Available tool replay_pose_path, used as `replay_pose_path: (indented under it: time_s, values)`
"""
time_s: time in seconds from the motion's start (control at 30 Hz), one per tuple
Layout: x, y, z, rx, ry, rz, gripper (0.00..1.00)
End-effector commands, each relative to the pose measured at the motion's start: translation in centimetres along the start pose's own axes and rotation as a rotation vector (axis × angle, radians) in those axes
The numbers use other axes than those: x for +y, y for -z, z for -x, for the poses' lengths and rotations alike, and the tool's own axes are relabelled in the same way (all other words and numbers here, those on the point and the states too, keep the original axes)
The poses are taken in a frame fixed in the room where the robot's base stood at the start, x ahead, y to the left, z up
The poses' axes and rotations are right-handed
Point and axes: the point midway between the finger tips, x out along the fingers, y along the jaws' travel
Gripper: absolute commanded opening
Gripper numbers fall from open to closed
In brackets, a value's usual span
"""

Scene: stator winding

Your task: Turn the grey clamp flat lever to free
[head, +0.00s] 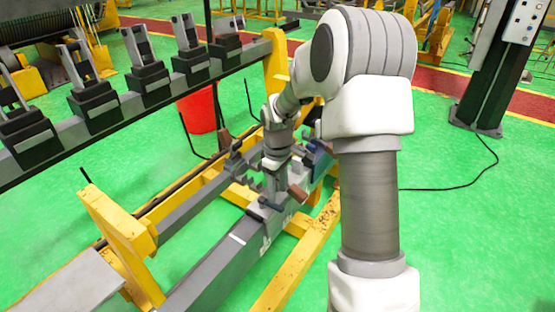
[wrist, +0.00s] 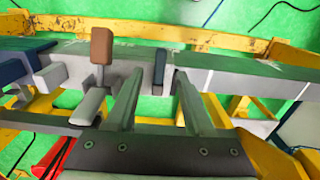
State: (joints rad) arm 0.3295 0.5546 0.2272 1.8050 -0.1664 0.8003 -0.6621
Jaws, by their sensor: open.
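The grey clamp (wrist: 58,78) sits on the long grey beam; in the head view it is mostly hidden by my gripper and wrist. A brown-ended handle (wrist: 101,45) stands on it, also visible in the head view (head: 298,193). A narrow dark grey lever (wrist: 160,66) shows between my fingertips, apart from both as far as I can see. A light grey flat piece (wrist: 90,106) lies left of my left finger. I cannot tell for sure which is the flat lever. My gripper (wrist: 160,77) is open at the beam, its fingers holding nothing.
A blue clamp part (wrist: 12,68) is at the left on the beam (wrist: 235,62). Yellow frame bars (head: 120,235) run around it. A rail with several black clamps (head: 150,75) is at the upper left. A red bucket (head: 200,110) stands behind.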

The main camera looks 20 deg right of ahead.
Motion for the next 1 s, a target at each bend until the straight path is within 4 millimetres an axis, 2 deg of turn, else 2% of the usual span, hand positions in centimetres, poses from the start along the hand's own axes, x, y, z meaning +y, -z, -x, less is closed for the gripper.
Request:
replay_pose_path:
  time_s: [0.03,0.3,0.5,0.7,1.0]
  values:
    - [0.1,0.1,1.5,0.005,-0.006,0.0,0.53]
    - [0.1,0.1,8.0,0.004,-0.005,0.001,0.53]
    - [0.1,0.1,11.2,0.003,-0.003,0.001,0.53]
    - [0.0,0.0,12.4,0.002,-0.002,0.001,0.53]
    - [0.0,0.0,12.5,0.001,-0.001,0.001,0.53]
